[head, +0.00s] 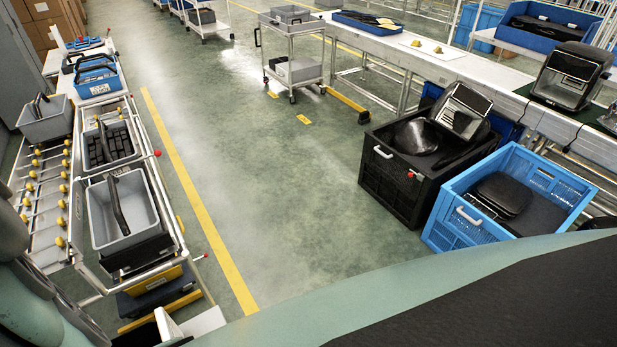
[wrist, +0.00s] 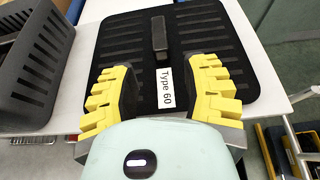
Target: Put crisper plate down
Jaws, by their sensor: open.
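The crisper plate (wrist: 215,50) is a black slotted square with an upright grip (wrist: 158,38) in its middle and a white "Type 60" label (wrist: 165,88). In the wrist view it appears to lie flat on a white surface (wrist: 88,22), close to that surface's right edge. My gripper (wrist: 163,85) is open, its yellow stepped fingers apart over the near half of the plate. The grip stands ahead of the gap between them, and the fingers do not close on it. I cannot make out the plate or my gripper in the head view.
A dark grey slotted basket (wrist: 35,65) stands left of the plate. In the head view, a cart with grey bins (head: 120,210) is at left, and a black crate (head: 395,185) and blue crate (head: 455,235) are at right. The green floor (head: 270,150) between is clear.

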